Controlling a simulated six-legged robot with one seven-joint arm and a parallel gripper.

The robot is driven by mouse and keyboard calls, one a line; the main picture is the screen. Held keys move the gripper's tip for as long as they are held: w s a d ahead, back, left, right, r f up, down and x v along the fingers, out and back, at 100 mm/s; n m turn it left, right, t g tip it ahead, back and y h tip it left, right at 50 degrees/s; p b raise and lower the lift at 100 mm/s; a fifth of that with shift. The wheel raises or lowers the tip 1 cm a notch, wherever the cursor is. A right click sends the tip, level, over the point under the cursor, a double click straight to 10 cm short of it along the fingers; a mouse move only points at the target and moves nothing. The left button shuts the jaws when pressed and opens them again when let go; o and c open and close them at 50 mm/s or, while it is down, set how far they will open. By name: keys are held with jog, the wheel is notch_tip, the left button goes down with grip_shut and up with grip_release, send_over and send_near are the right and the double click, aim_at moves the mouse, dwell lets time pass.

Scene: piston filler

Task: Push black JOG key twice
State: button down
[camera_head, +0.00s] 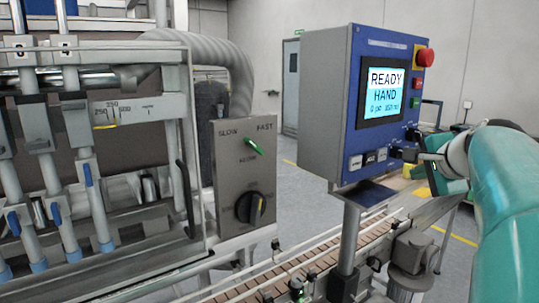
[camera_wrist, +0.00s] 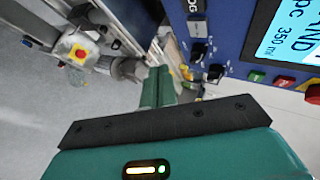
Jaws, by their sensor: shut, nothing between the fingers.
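The blue control panel (camera_head: 345,130) stands on a post right of centre, its screen (camera_head: 384,92) reading READY, HAND. My gripper (camera_head: 424,165) is shut and empty, right of the key row.
Black knobs (camera_wrist: 215,73) and red and green buttons (camera_wrist: 284,82) sit close by on the panel. A red emergency stop (camera_head: 424,57) tops its right side. A conveyor (camera_head: 290,275) runs below. A grey box with a SLOW–FAST selector (camera_head: 250,145) stands left.

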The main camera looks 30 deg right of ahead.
send_near(372, 163)
jog(key=x, duration=0.5)
jog(key=shift+s+d+f, duration=0.3)
jog(key=shift+s+d, duration=0.05)
dwell(1.7)
jog(key=shift+w, duration=0.45)
jog(key=shift+w+a, duration=0.1)
jog(key=shift+w, duration=0.3)
dwell(0.6)
jog(key=shift+s, duration=0.85)
jog(key=shift+s+d, duration=0.15)
jog(key=shift+s, duration=1.1)
jog(key=shift+s+d, duration=0.15)
jog(key=shift+s, duration=1.1)
